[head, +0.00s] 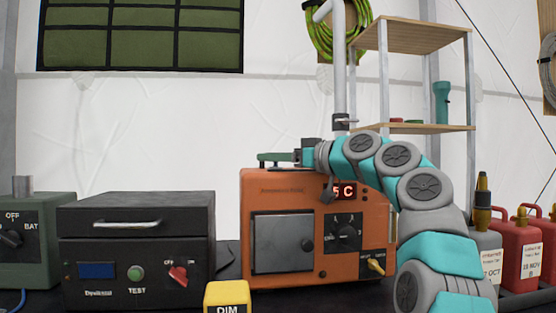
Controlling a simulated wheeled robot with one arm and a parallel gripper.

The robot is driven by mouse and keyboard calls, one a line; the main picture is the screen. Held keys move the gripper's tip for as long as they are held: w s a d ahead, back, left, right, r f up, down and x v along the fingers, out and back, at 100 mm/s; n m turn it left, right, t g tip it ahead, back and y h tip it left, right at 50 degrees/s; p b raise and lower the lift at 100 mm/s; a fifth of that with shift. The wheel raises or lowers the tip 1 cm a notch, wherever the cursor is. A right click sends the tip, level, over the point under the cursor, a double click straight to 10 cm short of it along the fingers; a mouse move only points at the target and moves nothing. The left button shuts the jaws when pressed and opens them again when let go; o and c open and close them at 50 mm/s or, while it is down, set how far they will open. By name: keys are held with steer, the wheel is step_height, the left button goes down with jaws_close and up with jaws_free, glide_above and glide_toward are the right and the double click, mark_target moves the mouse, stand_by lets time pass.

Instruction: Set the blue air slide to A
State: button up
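I cannot make out a blue air slide or a mark A in the head view. The orange heater box (262,187) stands in the middle, with a grey door (283,243), a lit red display (344,191), a black dial (345,233) and a small yellowish switch (376,266). My gripper (306,152) is at the top of the box, beside a green bar-like part (274,157) there. Its fingers are small and partly hidden, so I cannot tell whether they are open or touch that part. My arm covers the box's right side.
A black tester case (135,213) and a green box with an OFF/BAT knob (27,242) stand to the left. A yellow DIM block (226,297) is in front. Red cans (519,248) and a shelf (418,36) are at right. A grey pipe (339,75) rises behind.

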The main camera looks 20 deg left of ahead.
steer(key=o, duration=0.3)
steer(key=shift+d, duration=0.1)
steer(key=shift+b+v, duration=1.5)
steer(key=shift+v, duration=2.3)
